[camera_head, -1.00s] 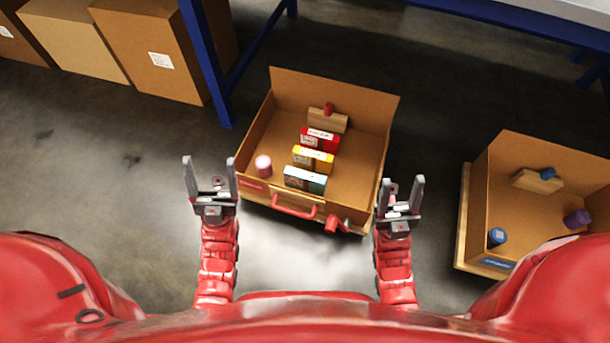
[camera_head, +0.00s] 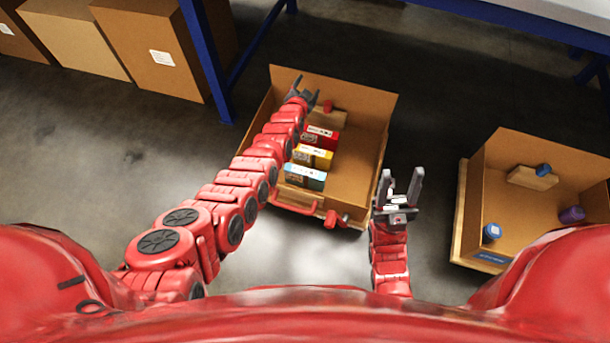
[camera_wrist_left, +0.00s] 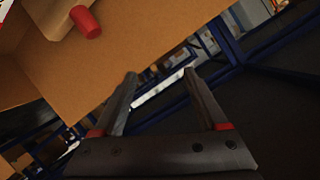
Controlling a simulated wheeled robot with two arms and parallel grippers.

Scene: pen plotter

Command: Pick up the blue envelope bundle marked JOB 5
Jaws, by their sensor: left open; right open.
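The blue envelope bundle (camera_head: 305,177), a teal-blue block with a pale top, stands nearest the front in the middle cardboard box (camera_head: 362,137). Its marking is too small to read. Behind it stand a yellow bundle (camera_head: 312,157) and a red bundle (camera_head: 322,138). My left gripper (camera_head: 307,87) is open and empty near the back of the box, well beyond the blue bundle. In the left wrist view, its spread fingers (camera_wrist_left: 161,76) have nothing between them. My right gripper (camera_head: 401,176) is open and empty, outside the box to the right.
A wooden block with a red knob (camera_head: 328,106) lies at the box's back; the knob also shows in the left wrist view (camera_wrist_left: 86,22). A red handle (camera_head: 292,206) is on the box front. Another box (camera_head: 490,190) stands right. A blue table leg (camera_head: 207,70) rises behind.

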